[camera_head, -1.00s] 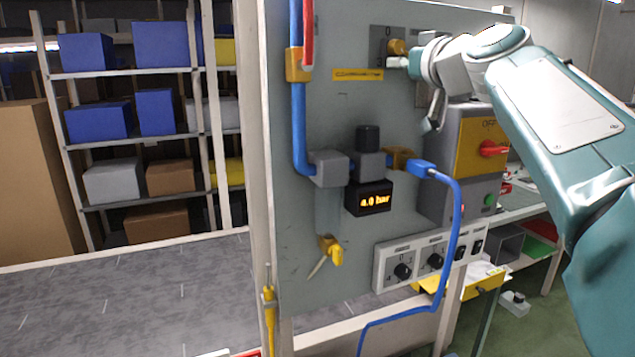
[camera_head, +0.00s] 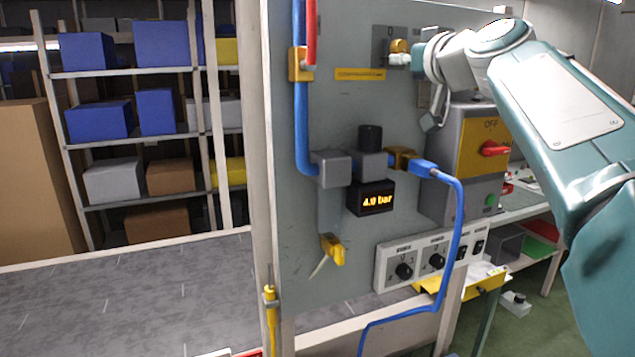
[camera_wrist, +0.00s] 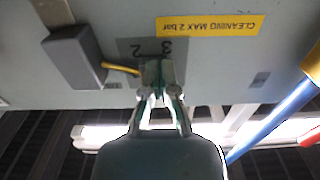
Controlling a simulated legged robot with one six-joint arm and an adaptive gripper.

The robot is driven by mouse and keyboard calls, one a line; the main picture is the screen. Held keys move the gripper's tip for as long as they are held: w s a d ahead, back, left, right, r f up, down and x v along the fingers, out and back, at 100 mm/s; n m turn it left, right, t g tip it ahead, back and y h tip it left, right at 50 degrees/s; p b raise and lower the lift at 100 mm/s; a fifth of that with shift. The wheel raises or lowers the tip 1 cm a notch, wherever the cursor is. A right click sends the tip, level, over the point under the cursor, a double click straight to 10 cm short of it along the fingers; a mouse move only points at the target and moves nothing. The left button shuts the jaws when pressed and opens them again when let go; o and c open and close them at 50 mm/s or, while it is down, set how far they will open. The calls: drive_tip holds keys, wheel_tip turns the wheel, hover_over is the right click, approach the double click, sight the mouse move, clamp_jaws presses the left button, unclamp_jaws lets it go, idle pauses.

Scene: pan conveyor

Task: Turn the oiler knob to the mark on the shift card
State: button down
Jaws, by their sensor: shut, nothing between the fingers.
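A dark scale plate (camera_head: 380,44) with a brass-coloured knob (camera_head: 399,46) sits high on the grey panel. My gripper (camera_head: 400,60) is at the knob's lower edge; whether it touches cannot be told. I cannot tell which knob is the oiler's. No shift card can be made out.
A display (camera_head: 372,198) reads 4.0 bar. A switch box (camera_head: 480,150) with a red handle stands under my arm. Blue hoses (camera_head: 299,120) run down the panel. A grey block (camera_wrist: 80,58) is beside my fingers.

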drive_tip(key=shift+w+d, duration=0.2)
drive_tip(key=shift+d, duration=0.25)
drive_tip(key=shift+w+d+r, duration=0.1)
drive_tip(key=shift+d, duration=0.2)
idle(0.4)
drive_tip(key=v, duration=0.6)
drive_tip(key=shift+d+f, duration=0.2)
drive_tip(key=shift+f, duration=0.2)
